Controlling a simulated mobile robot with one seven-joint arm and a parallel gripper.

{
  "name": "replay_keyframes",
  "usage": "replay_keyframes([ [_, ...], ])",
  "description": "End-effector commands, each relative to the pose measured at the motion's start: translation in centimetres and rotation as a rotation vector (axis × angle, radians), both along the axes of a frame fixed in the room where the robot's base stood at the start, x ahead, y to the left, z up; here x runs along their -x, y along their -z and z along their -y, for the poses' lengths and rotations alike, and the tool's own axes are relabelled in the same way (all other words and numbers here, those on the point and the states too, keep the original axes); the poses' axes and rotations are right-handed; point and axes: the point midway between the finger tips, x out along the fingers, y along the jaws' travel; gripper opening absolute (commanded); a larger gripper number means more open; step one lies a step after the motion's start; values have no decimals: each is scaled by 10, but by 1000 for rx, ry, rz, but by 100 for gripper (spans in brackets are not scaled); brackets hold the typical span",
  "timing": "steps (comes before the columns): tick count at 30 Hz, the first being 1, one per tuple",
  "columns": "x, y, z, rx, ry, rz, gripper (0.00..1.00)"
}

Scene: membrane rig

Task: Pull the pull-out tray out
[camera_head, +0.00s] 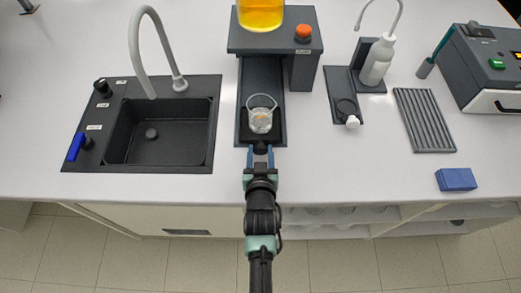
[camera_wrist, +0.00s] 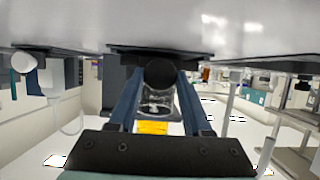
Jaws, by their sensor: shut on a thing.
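The pull-out tray (camera_head: 244,142) is a dark plate at the front of the dark base of a stand in the head view. It carries a clear glass beaker (camera_head: 261,121) with a thin raised hoop. A round black knob (camera_wrist: 160,73) sticks out of the tray's front edge. My gripper (camera_head: 260,152) comes from the front, its two blue fingers shut on the knob, one on each side. In the wrist view the tray's dark edge (camera_wrist: 128,49) shows above the knob, and the beaker (camera_wrist: 156,101) shows between the fingers.
A stand (camera_head: 272,42) with an orange button and a yellow-filled vessel (camera_head: 260,15) rises behind the beaker. A black sink (camera_head: 212,125) lies left. A white bottle (camera_head: 377,62), a ribbed grey rack (camera_head: 424,120) and a blue block (camera_head: 456,179) are right. The bench front is clear.

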Motion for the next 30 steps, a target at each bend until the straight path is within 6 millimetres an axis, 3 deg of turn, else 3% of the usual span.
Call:
replay_keyframes([
  [4, 0, 0, 0, 0, 0, 1, 0],
  [5, 0, 0, 0, 0, 0, 2, 54],
  [9, 0, 0, 0, 0, 0, 1, 78],
  [20, 2, -1, 0, 0, 0, 1, 78],
  [26, 22, -8, 0, 0, 0, 0, 78],
  [30, 45, -16, 0, 0, 1, -2, 78],
])
